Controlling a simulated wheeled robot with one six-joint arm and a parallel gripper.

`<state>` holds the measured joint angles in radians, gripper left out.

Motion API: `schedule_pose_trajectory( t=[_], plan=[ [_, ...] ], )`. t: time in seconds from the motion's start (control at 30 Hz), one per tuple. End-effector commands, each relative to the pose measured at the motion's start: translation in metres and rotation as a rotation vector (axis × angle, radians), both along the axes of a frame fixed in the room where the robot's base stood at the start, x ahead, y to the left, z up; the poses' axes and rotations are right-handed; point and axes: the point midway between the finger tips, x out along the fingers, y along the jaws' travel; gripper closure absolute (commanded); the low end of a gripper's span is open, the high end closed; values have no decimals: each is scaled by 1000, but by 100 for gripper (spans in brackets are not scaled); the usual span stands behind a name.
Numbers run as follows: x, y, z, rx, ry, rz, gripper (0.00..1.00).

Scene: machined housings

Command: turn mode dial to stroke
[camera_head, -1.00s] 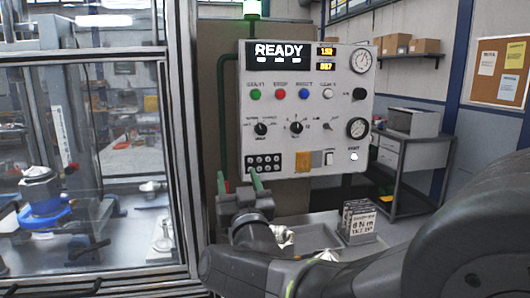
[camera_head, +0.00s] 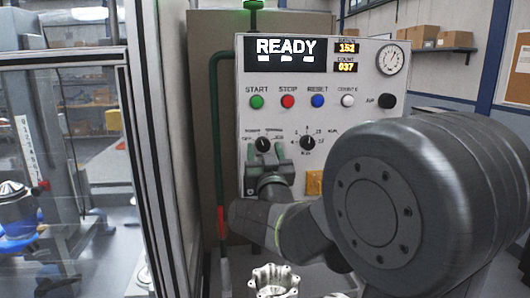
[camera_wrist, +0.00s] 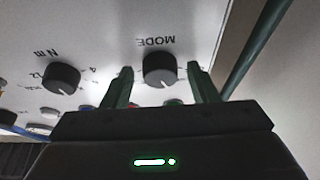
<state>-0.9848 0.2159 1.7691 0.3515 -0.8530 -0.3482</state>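The mode dial (camera_head: 263,144) is a black knob with a white pointer line, on the left of the white control panel (camera_head: 370,75). In the wrist view the dial (camera_wrist: 160,70) sits below the upside-down MODE label, between the two green fingers of my gripper (camera_wrist: 162,80). The fingers are apart, with a gap on each side of the dial. In the head view my gripper (camera_head: 266,155) is just below and in front of the dial. The small position labels around the dial are too blurred to read surely.
A second black dial (camera_head: 307,142) is right of the mode dial. Green (camera_head: 257,101), red (camera_head: 288,101), blue (camera_head: 318,101) and white (camera_head: 348,100) buttons are above. The display (camera_head: 286,54) reads READY. A green pipe (camera_head: 214,130) runs along the panel's left side. A machined housing (camera_head: 274,281) is below.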

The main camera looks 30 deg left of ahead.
Motion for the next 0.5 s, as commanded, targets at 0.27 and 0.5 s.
schedule_pose_trajectory(
  t=[0.27, 0.5],
  plan=[
    [0, 0, 0, 0, 0, 0, 88],
    [-1, 0, -1, 28, 22, 1, 88]
  ],
)
